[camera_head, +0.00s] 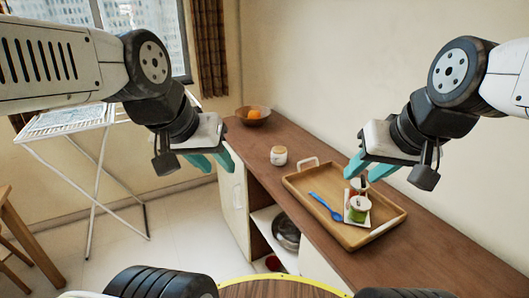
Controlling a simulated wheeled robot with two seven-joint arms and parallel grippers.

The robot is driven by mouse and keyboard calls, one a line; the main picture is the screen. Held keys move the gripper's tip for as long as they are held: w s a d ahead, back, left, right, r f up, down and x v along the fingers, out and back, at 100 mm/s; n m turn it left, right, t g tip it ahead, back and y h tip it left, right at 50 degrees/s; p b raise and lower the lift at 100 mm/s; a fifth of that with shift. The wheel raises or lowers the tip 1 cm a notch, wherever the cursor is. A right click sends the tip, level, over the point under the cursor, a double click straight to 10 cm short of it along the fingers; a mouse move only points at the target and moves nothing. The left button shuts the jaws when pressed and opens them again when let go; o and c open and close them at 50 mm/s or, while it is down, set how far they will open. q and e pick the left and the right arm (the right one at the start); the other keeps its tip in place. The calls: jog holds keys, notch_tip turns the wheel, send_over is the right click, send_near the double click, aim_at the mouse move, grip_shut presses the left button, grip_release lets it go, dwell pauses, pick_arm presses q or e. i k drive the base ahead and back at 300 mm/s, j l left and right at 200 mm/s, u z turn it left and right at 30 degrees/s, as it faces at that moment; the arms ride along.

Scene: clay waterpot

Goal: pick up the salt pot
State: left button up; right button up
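A small white pot (278,155) with a brownish top stands upright on the wooden counter (262,139), behind and left of the tray. It looks like the salt pot, but I cannot read any label. My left gripper (221,169) is open and empty, to the left of this pot and apart from it in the picture. My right gripper (361,178) is open, with its fingertips in front of the tray's back right part in the picture. It appears to hold nothing.
A wooden tray (304,187) holds a blue spoon (325,207) and small containers, one green and white (359,208), partly overlapped by my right gripper. A bowl with orange fruit (253,116) stands at the counter's far end. A white drying rack (92,190) stands left.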

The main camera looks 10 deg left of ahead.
aim_at(279, 153)
jog(key=i+j, duration=0.75)
